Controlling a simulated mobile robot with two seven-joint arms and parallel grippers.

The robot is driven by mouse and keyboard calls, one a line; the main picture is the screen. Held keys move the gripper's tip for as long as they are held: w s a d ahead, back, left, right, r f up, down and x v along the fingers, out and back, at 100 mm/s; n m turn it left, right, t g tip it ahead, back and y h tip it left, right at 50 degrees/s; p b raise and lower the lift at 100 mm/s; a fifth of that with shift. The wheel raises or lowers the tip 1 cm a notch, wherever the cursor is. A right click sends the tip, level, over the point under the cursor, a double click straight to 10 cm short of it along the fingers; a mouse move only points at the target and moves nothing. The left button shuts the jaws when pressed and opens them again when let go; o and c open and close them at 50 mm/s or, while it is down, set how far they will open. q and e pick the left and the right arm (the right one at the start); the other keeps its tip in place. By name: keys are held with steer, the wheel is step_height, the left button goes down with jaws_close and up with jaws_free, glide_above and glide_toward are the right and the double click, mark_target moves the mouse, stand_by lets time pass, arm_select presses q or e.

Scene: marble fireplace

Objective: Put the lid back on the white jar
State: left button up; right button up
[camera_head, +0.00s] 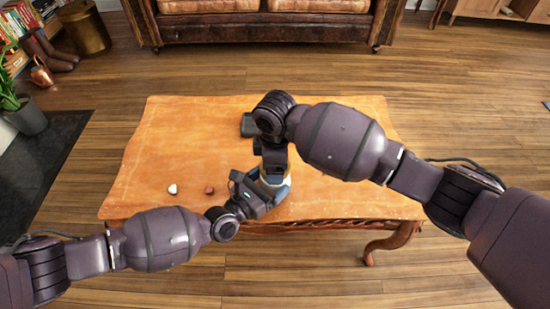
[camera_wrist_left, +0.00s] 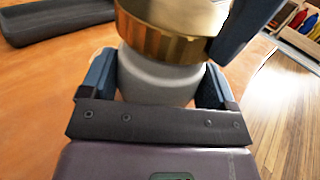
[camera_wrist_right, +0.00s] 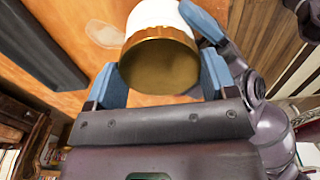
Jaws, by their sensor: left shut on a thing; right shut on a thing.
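The white jar (camera_wrist_left: 160,80) stands between the fingers of my left gripper (camera_wrist_left: 160,85), which is shut on its body. The gold lid (camera_wrist_left: 155,40) is at the jar's mouth and looks slightly tilted there; I cannot tell whether it is fully seated. In the right wrist view my right gripper (camera_wrist_right: 160,80) is shut on the lid (camera_wrist_right: 160,65), with the white jar (camera_wrist_right: 155,14) just beyond it. In the head view both grippers meet over the wooden table (camera_head: 170,140), and my right arm and the grippers hide most of the jar and lid.
A dark tray (camera_wrist_left: 60,18) lies on the table beyond the jar. A small white object (camera_head: 173,189) and a small reddish-brown object (camera_head: 209,189) lie at the table's left front. The table's left and right parts are otherwise clear. A leather sofa (camera_head: 265,25) stands behind.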

steer(key=shift+f, duration=0.7)
stand_by(0.6)
arm_select(q)
steer(key=c, duration=0.5)
steer(key=shift+o, duration=0.2)
arm_select(e)
steer(key=m, duration=0.5)
steer(key=shift+a, duration=0.1)
steer(key=m, duration=0.4)
steer(key=shift+m, duration=0.4)
steer(key=m, duration=0.6)
steer(key=shift+m, duration=0.4)
steer(key=m, duration=0.6)
steer(key=o, duration=0.8)
